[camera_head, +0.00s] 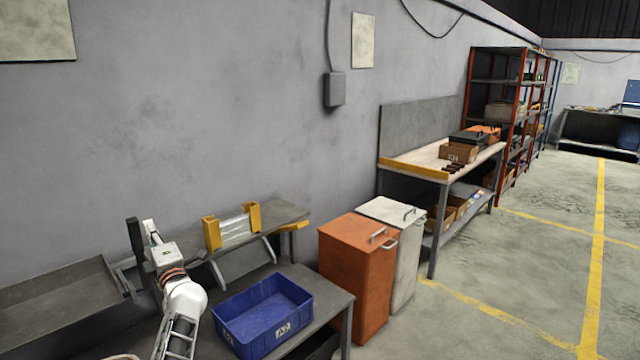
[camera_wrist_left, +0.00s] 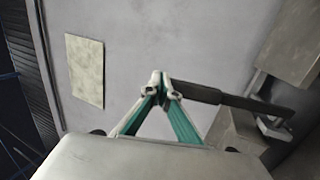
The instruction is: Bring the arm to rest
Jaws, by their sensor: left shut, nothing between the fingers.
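My left arm rises from the bottom of the head view, in front of the bench. Its gripper (camera_head: 149,228) points up and away, close to a dark upright post, and is small there. In the left wrist view the two green-sided fingers of the left gripper (camera_wrist_left: 162,82) meet at their tips, shut with nothing between them. Galvanized brackets (camera_head: 238,231) stand between yellow holders on a raised shelf, right of the gripper and apart from it. My right gripper is not in view.
A blue bin (camera_head: 262,313) sits on the bench (camera_head: 335,299) right of my arm. A grey tray (camera_head: 62,293) lies to the left. An orange cabinet (camera_head: 356,275) and a white one (camera_head: 407,262) stand right of the bench. Open floor (camera_head: 500,290) lies at the right.

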